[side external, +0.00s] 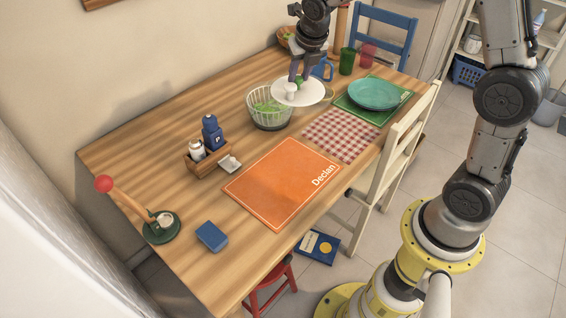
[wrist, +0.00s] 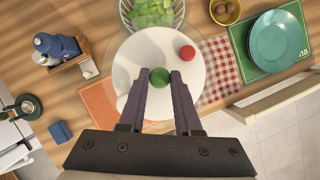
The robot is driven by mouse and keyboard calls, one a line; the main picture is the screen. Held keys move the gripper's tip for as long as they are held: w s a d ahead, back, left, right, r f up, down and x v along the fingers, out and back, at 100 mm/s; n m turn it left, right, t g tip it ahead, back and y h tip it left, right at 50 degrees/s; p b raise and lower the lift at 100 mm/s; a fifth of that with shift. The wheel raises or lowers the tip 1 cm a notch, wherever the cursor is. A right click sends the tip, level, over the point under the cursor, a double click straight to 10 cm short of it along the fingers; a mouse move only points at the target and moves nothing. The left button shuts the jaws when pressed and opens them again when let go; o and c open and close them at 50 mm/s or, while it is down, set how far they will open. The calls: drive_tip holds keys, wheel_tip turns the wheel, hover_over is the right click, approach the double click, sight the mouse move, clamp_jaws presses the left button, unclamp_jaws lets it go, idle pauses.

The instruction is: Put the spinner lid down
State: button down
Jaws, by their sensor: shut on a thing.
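The spinner lid (side external: 312,93) is a white disc, held roughly level in the air beside the spinner bowl in the side view. In the wrist view the lid (wrist: 143,50) fills the middle, with a green knob at its centre and a red round piece off to one side. My gripper (side external: 297,78) is above the lid; in the wrist view my gripper's fingers (wrist: 160,78) close on the green knob. The spinner bowl (side external: 270,119) is a clear ribbed bowl holding green leaves. It shows partly at the top of the wrist view (wrist: 178,18). The lid hides part of the table below.
An orange mat (side external: 270,185) and a checked cloth (side external: 340,134) lie nearby. A teal plate (side external: 373,94) rests on a green mat. A wooden caddy (side external: 208,162) with bottles, a blue box (side external: 211,236) and a red-topped stand (side external: 138,204) are leftward. Bare wood (side external: 150,150) shows at the back left.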

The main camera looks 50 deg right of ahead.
drive_tip(key=s+a+f+n+y, duration=0.1)
drive_tip(key=s+a+f+n, duration=0.3)
drive_tip(key=s, duration=0.5)
drive_tip(key=s+a+f+n+y, duration=0.1)
drive_tip(key=s+a+f, duration=0.3)
drive_tip(key=s, duration=0.5)
drive_tip(key=shift+n+t, duration=0.3)
drive_tip(key=shift+w+a+f, duration=0.4)
drive_tip(key=shift+w+f, duration=1)
drive_tip(key=shift+w, duration=0.95)
drive_tip(key=shift+w+a+f, duration=0.35)
drive_tip(key=shift+w+f, duration=1)
drive_tip(key=shift+w, duration=1)
drive_tip(key=shift+w+a+f, duration=0.4)
drive_tip(key=shift+w+f, duration=1)
drive_tip(key=shift+w, duration=0.95)
drive_tip(key=shift+f, duration=1.4)
drive_tip(key=c, duration=0.6)
unclamp_jaws()
drive_tip(key=shift+f, duration=0.15)
